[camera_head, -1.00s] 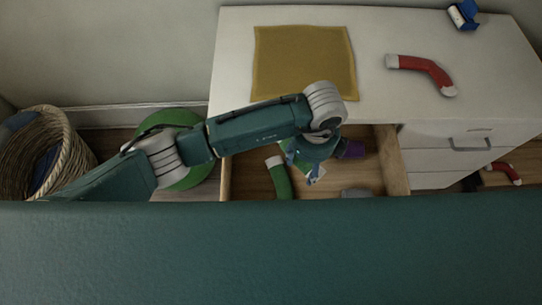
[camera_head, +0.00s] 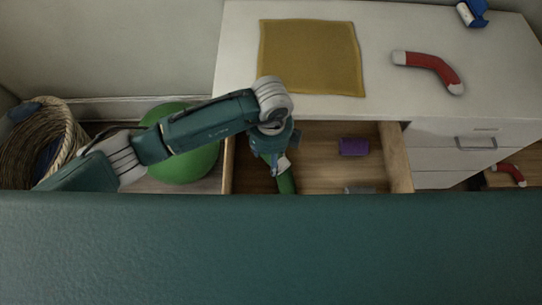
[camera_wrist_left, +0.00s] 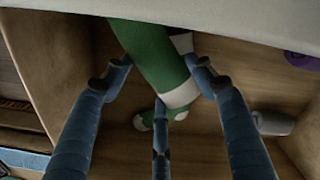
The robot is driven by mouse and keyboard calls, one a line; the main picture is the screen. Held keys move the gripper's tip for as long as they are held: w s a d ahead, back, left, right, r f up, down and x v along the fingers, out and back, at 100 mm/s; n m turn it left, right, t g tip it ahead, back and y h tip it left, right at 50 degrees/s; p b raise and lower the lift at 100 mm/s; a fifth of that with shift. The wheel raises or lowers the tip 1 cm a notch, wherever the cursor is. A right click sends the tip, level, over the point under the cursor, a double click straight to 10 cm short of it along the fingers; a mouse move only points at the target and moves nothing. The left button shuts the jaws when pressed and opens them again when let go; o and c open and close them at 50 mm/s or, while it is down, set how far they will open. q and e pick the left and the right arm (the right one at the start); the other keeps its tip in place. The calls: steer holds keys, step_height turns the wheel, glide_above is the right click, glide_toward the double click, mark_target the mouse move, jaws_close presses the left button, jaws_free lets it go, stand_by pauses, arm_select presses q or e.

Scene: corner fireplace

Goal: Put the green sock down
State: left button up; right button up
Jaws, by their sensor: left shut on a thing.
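The green sock (camera_head: 286,182) lies along the left part of the open drawer (camera_head: 322,180), below my left gripper (camera_head: 281,162). In the left wrist view, the sock (camera_wrist_left: 146,50) runs down between the fingers of my left gripper (camera_wrist_left: 157,85), which is shut on it. A white band (camera_wrist_left: 182,94) shows beside the right finger. The head view hides most of the fingertips behind the wrist. My right gripper is not in view.
A purple item (camera_head: 354,147) and a grey item (camera_head: 359,189) lie in the drawer. A yellow cloth (camera_head: 310,57) and a red sock (camera_head: 428,66) lie on the dresser top (camera_head: 380,25). A wicker basket (camera_head: 68,125) and a green round object (camera_head: 185,165) are left of it.

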arm_select(q)
steer(key=shift+f+b, duration=0.45)
steer(key=shift+f, duration=0.1)
steer(key=o, duration=0.9)
steer(key=shift+r, duration=0.25)
step_height(320, 180, up, 13)
steer(key=shift+f, duration=0.1)
steer(key=shift+s, duration=0.1)
